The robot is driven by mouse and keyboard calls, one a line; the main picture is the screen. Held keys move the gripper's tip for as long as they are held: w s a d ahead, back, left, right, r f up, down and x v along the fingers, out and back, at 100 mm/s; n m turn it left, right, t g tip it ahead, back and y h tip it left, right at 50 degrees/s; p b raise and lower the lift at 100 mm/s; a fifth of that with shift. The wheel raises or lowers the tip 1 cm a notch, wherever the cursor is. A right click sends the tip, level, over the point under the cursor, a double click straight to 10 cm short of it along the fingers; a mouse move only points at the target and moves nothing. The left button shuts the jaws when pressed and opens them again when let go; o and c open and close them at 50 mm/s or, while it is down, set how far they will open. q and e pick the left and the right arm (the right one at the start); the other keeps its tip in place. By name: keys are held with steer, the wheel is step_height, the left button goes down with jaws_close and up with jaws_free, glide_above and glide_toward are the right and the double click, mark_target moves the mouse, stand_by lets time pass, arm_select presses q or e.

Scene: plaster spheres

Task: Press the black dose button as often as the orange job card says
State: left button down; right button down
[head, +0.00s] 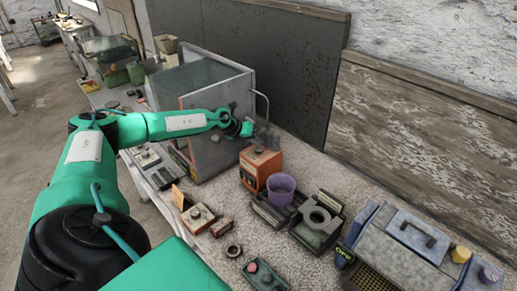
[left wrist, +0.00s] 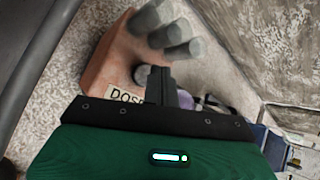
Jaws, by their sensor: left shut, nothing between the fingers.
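The orange dose box (head: 262,168) stands mid-bench in the head view, with a dark button on top. In the left wrist view the box (left wrist: 108,62) has a partly covered label starting "DOS", and the rounded grey-black button (left wrist: 141,74) shows. My left gripper (head: 264,136) is above the box. In the left wrist view its shut, empty fingers (left wrist: 162,80) are close beside the button; I cannot tell whether they touch it. A small orange card (head: 178,197) stands at the bench's front; its writing is not readable. My right gripper is out of view.
A purple cup (head: 281,187) stands right of the dose box, near a grey device with a ring (head: 318,219). A glass-sided cabinet (head: 214,98) is behind my left forearm. A blue-grey case (head: 403,250) is at right.

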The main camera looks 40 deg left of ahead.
mark_target(256, 149)
arm_select(q)
step_height(256, 149, up, 5)
steer(key=p, duration=0.4)
steer(key=shift+f, duration=0.1)
stand_by(0.7)
stand_by(1.0)
stand_by(0.5)
